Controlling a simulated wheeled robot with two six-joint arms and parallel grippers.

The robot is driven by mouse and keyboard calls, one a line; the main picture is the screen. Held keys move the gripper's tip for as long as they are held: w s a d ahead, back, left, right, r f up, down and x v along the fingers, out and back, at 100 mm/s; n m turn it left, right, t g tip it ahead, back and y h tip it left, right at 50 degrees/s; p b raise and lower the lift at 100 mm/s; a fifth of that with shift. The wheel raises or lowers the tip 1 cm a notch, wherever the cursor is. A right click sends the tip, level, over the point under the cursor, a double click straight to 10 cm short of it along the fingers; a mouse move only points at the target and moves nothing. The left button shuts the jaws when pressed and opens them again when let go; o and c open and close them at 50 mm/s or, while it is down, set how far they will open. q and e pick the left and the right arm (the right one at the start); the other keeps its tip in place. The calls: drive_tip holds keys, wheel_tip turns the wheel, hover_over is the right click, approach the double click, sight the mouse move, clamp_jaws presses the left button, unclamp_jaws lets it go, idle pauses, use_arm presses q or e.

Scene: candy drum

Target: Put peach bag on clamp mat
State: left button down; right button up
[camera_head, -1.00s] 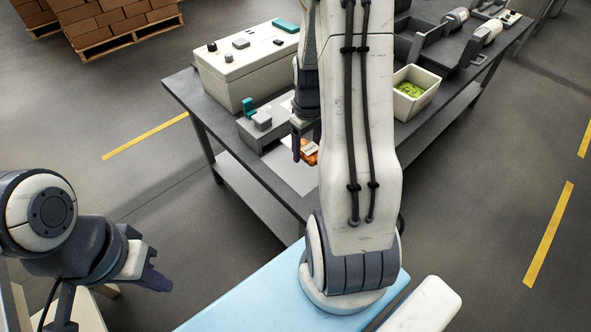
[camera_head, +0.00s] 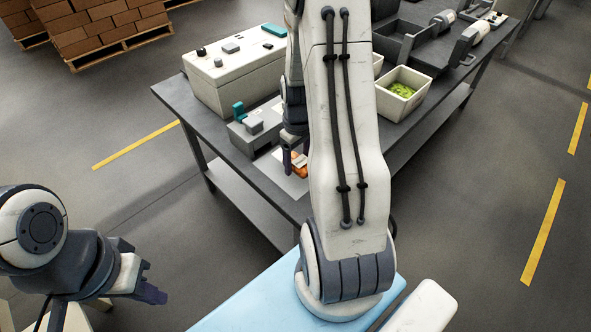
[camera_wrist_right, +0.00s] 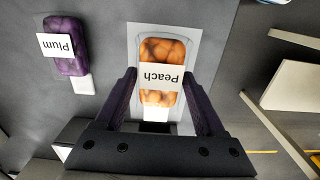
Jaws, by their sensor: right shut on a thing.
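The peach bag (camera_wrist_right: 162,98), orange with a white "Peach" label, sits between the two dark fingers of my right gripper (camera_wrist_right: 160,76), which is shut on it. In the right wrist view it overlaps the light grey mat (camera_wrist_right: 137,34); whether it touches the mat is unclear. In the head view the bag (camera_head: 301,170) shows at the right gripper's fingertips, partly hidden by my right arm, over the pale mat (camera_head: 292,188) beside the grey clamp block (camera_head: 240,138) with its teal handle. My left gripper (camera_head: 153,283) is away from the table, apparently empty; its opening is unclear.
A purple plum bag (camera_wrist_right: 65,50) lies beside the mat in the wrist view. On the table stand a large cream box (camera_head: 235,80) and a bin with green contents (camera_head: 403,92). My right arm hides the middle of the table.

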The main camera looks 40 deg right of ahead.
drive_tip(key=shift+w+a+f, duration=0.1)
drive_tip(key=shift+a+f, duration=0.1)
drive_tip(key=shift+f, duration=1.9)
